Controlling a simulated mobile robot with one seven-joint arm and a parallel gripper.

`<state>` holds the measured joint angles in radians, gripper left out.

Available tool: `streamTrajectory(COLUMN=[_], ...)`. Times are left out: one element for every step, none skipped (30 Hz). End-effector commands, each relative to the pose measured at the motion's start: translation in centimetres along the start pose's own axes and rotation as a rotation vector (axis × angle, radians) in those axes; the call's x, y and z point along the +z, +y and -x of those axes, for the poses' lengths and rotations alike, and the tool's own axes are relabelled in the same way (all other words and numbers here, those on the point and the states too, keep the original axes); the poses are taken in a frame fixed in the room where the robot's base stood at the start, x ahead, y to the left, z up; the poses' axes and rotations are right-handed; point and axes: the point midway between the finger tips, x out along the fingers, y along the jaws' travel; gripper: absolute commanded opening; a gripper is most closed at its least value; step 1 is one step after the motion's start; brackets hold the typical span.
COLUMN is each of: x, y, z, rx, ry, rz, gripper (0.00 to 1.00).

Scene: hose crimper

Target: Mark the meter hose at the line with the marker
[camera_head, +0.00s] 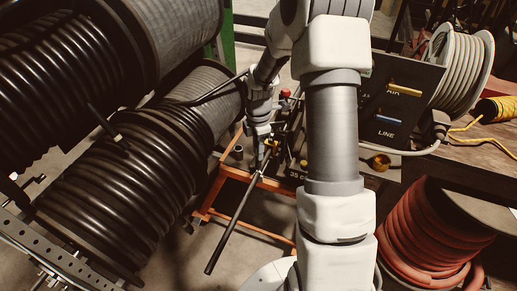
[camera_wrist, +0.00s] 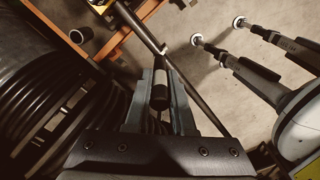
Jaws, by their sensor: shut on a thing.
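My gripper (camera_head: 259,157) points down over the orange frame, left of the labelled panel. In the wrist view my gripper (camera_wrist: 162,68) has its fingers closed on a short dark cylinder (camera_wrist: 160,97), which looks like the marker. A long dark bar or hose (camera_head: 233,227) slopes down to the lower left beside the gripper. It also crosses diagonally just beyond the fingertips in the wrist view (camera_wrist: 205,108). I cannot tell if it is the meter hose, or if the fingers touch it. No marking line is clear. The marker's tip is not distinguishable.
Large black hose reels (camera_head: 115,200) fill the left. An orange frame (camera_head: 262,184) stands below the gripper. A dark panel (camera_head: 398,108) reading AIR and LINE is right of it. A red hose coil (camera_head: 430,235) lies lower right. Bare floor shows below the frame.

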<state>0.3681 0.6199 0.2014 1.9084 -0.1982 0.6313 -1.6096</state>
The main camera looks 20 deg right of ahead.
Motion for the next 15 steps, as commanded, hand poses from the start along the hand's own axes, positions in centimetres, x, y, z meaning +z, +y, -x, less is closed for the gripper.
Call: streamTrajectory(x=[-0.01,-0.01,-0.01,-0.02,-0.02,-0.02,-0.02,-0.02,-0.02,-0.02,-0.02,-0.02,-0.02,-0.02,-0.02], y=[-0.05,-0.05,-0.05,-0.06,-0.06,-0.07,-0.07,-0.07,-0.08,-0.08,-0.08,-0.09,-0.09,-0.09,-0.09], z=[-0.13,-0.14,-0.15,-0.16,-0.16,-0.17,-0.18,-0.18,-0.19,-0.19,-0.19,-0.16,-0.10,-0.01,0.18], rx=[-0.001,-0.001,-0.002,-0.002,-0.002,-0.002,-0.002,-0.002,-0.002,-0.002,-0.002,-0.003,-0.003,-0.003,-0.003], ry=[0.001,0.001,0.001,0.001,0.001,0.001,0.001,0.001,0.001,0.001,0.001,0.001,0.001,0.001,0.001], rz=[0.000,0.000,0.000,0.000,0.000,0.000,0.000,0.000,0.000,0.000,0.000,0.000,0.000,0.000,0.000], gripper=[0.00,0.00,0.00,0.00,0.00,0.00,0.00,0.00,0.00,0.00,0.00,0.00,0.00,0.00,0.00])
